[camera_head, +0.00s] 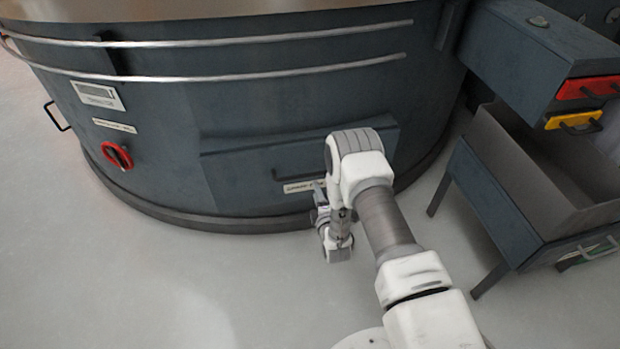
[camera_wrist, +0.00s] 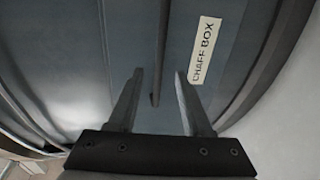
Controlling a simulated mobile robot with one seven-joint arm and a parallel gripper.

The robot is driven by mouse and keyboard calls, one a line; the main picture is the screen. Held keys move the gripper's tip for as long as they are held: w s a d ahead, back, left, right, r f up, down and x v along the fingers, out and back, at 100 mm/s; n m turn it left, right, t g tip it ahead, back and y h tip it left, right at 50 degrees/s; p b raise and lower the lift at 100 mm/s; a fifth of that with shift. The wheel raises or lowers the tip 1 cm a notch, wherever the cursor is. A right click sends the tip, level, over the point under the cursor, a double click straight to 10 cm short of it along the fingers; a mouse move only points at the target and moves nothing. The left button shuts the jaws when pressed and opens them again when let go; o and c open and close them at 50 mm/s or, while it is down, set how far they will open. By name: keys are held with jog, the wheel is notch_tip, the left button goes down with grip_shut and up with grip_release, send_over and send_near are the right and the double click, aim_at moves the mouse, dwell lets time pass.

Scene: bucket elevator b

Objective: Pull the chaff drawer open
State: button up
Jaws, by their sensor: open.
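The chaff drawer (camera_head: 240,165) is a dark blue-grey front low on the big round drum, and it looks shut. Its dark bar handle (camera_head: 290,173) runs across it, partly hidden by my arm. In the wrist view the handle (camera_wrist: 161,50) runs up the picture, and the drawer front (camera_wrist: 135,35) carries a "CHAFF BOX" label (camera_wrist: 206,50). My gripper (camera_wrist: 158,74) is open, with one finger on each side of the handle's near end. I cannot tell whether the fingertips reach past the bar. In the head view my gripper (camera_head: 319,197) is close to the drawer, partly hidden.
Metal rails (camera_head: 230,78) curve around the drum above. A red knob (camera_head: 117,156) is at the left. At the right stand an open bin (camera_head: 500,205) on legs and a box with red (camera_head: 588,88) and yellow (camera_head: 573,121) handled parts. The floor in front is clear.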

aim_at(310, 174)
jog(key=b+x, duration=0.3)
jog(key=x, duration=0.7)
jog(key=shift+w+f, duration=0.1)
jog(key=shift+w, duration=0.1)
grip_shut()
dwell(1.0)
